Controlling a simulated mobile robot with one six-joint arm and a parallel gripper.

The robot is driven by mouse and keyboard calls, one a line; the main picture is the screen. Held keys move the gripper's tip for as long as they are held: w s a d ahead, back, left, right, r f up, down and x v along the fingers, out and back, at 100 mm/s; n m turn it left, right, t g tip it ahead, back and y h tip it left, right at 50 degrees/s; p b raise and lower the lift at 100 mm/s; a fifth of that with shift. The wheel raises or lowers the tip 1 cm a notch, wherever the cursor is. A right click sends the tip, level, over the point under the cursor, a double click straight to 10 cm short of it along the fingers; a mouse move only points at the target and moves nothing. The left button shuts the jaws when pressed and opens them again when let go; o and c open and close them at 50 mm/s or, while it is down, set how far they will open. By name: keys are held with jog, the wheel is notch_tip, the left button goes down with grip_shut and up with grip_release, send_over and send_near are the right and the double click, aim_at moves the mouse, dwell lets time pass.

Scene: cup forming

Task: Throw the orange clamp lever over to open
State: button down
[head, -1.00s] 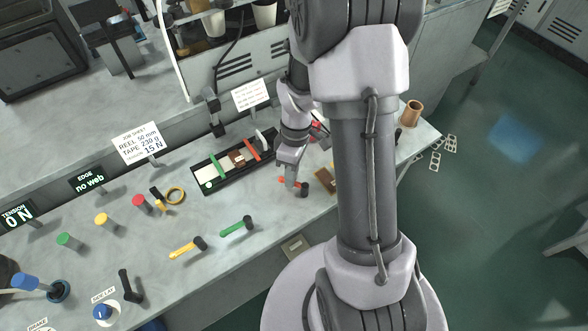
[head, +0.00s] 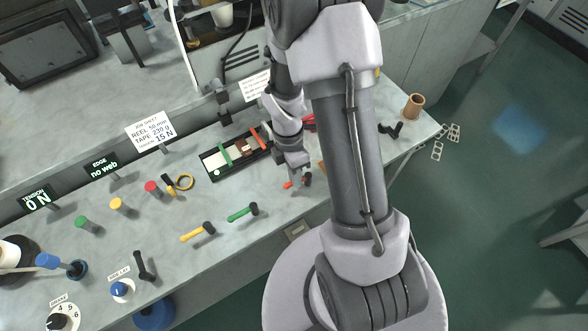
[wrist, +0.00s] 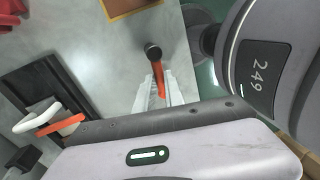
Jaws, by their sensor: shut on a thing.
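The orange clamp lever (wrist: 160,82) shows in the wrist view as a short orange bar with a black round knob (wrist: 153,51) at its far end. The pale, see-through fingers of my gripper (wrist: 160,92) are shut on the orange bar, just below the knob. In the head view the orange lever (head: 288,184) is at the bench's front right, with its black knob (head: 307,179) to the right. My gripper (head: 296,166) reaches down to it and hides part of it.
A green lever (head: 242,212) and a yellow lever (head: 198,231) lie to the left along the front edge. A black tray (head: 211,174) with coloured bars stands behind. A brown cup (head: 413,106) stands at the bench's right end.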

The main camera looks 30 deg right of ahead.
jog(key=shift+s+n, duration=0.15)
jog(key=shift+n, duration=0.35)
jog(key=c, duration=1.4)
grip_release()
jog(key=shift+c, duration=0.2)
jog(key=shift+r+p, duration=0.1)
jog(key=shift+p, duration=0.2)
jog(key=w+r+p, duration=0.3)
jog(key=r+p, duration=0.2)
jog(key=r, duration=1.2)
jog(key=shift+w+p, duration=0.15)
jog(key=shift+p, duration=0.2)
jog(key=shift+a+f, duration=0.1)
